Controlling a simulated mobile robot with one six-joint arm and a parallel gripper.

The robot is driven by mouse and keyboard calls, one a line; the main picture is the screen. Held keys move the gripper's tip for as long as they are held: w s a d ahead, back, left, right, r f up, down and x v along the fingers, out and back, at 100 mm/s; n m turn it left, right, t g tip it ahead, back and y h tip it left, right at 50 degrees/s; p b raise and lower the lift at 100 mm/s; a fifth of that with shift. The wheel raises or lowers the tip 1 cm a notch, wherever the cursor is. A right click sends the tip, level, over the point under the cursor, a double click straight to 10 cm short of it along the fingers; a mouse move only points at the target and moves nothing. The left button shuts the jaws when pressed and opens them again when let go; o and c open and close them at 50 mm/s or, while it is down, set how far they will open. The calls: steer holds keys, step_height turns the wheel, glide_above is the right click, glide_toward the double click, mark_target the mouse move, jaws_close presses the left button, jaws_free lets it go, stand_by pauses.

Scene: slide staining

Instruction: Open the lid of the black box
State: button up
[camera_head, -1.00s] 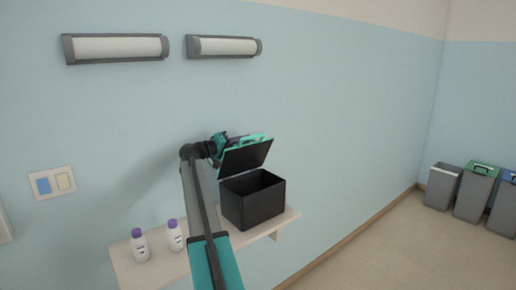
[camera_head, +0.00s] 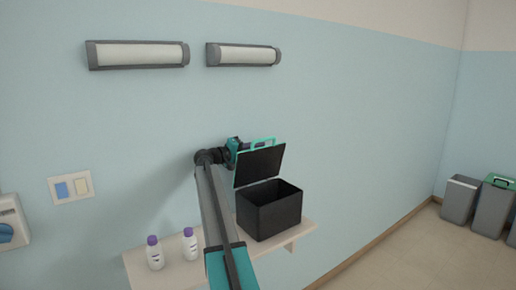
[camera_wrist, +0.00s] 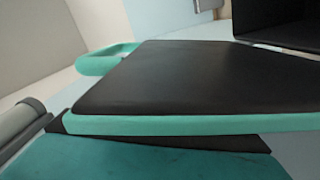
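The black box (camera_head: 268,217) stands on a wall shelf, and its dark interior shows from above. In the wrist view the lid (camera_wrist: 200,75) fills the middle, the handle (camera_wrist: 104,60) is at left, and part of the box (camera_wrist: 275,20) shows at top right. The fingertips cannot be made out.
Two white bottles with purple caps (camera_head: 155,253) (camera_head: 190,244) stand on the shelf (camera_head: 140,268) left of the box. My arm crosses in front of the shelf. Wall lamps (camera_head: 138,55) hang above. Bins (camera_head: 460,199) stand on the floor at far right.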

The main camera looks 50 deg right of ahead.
steer(key=shift+o, duration=1.2)
steer(key=shift+d+f, duration=0.15)
steer(key=shift+w+a, duration=0.15)
steer(key=shift+a, duration=0.05)
steer(key=shift+w+a, duration=0.25)
steer(key=shift+a, duration=0.2)
steer(key=b+v, duration=0.3)
steer(key=v, duration=1)
steer(key=shift+s, duration=0.15)
